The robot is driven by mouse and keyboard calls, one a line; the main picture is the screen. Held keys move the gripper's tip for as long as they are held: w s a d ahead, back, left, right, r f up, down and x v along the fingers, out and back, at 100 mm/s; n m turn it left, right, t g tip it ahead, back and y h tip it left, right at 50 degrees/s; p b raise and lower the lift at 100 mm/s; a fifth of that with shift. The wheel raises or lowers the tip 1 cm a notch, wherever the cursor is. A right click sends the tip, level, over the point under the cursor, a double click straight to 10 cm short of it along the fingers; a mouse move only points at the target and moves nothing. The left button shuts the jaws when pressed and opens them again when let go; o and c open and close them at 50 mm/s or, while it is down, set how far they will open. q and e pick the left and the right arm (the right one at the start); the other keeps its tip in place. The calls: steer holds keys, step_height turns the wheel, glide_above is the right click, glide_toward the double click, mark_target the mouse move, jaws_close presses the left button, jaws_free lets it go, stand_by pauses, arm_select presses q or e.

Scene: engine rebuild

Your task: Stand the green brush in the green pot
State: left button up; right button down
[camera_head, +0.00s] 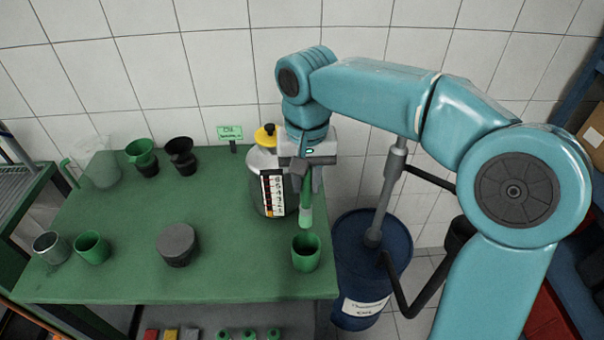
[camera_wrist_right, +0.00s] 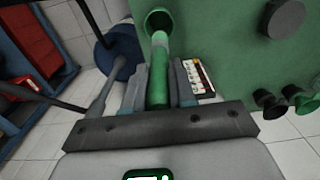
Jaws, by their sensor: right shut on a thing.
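The green brush (camera_head: 307,212) is held by my right gripper (camera_head: 305,184), pointing down. My right gripper is shut on it; in the right wrist view the brush (camera_wrist_right: 158,75) lies between the two fingers (camera_wrist_right: 158,92). A green pot (camera_head: 305,256) stands at the table's right front corner, just below the brush. In the right wrist view the brush's far end overlaps the mouth of the pot (camera_wrist_right: 155,17). I cannot tell whether the tip is above or inside the rim. Another green pot (camera_head: 91,249) stands at the left front. My left gripper is not in view.
A jug with a yellow cap (camera_head: 262,160) stands close behind the brush. A dark round block (camera_head: 177,246) and a grey metal cup (camera_head: 50,247) are on the green table (camera_head: 235,262). A blue drum (camera_head: 345,245) stands beyond the right edge. The table's middle is clear.

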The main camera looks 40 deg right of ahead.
mark_target(307, 220)
steer(key=shift+f, duration=0.35)
steer(key=shift+s+d+f+b, duration=0.1)
steer(key=shift+s+f+b, duration=0.1)
steer(key=shift+f+b, duration=0.35)
steer(key=shift+s+f+b, duration=0.15)
steer(key=shift+f+b, duration=0.3)
steer(key=shift+b, duration=0.2)
steer(key=shift+w+f+b, duration=0.25)
steer(key=shift+f+b, duration=0.75)
steer(key=shift+f, duration=0.2)
step_height(307, 220, down, 2)
steer(key=shift+s+b, duration=0.15)
steer(key=shift+b, duration=0.7)
steer(key=shift+f+b, duration=0.55)
steer(key=shift+f, duration=0.25)
step_height(307, 220, down, 2)
steer(key=shift+f+b, duration=0.1)
steer(key=shift+b, duration=0.7)
steer(key=shift+f+b, duration=0.55)
steer(key=shift+f, duration=0.2)
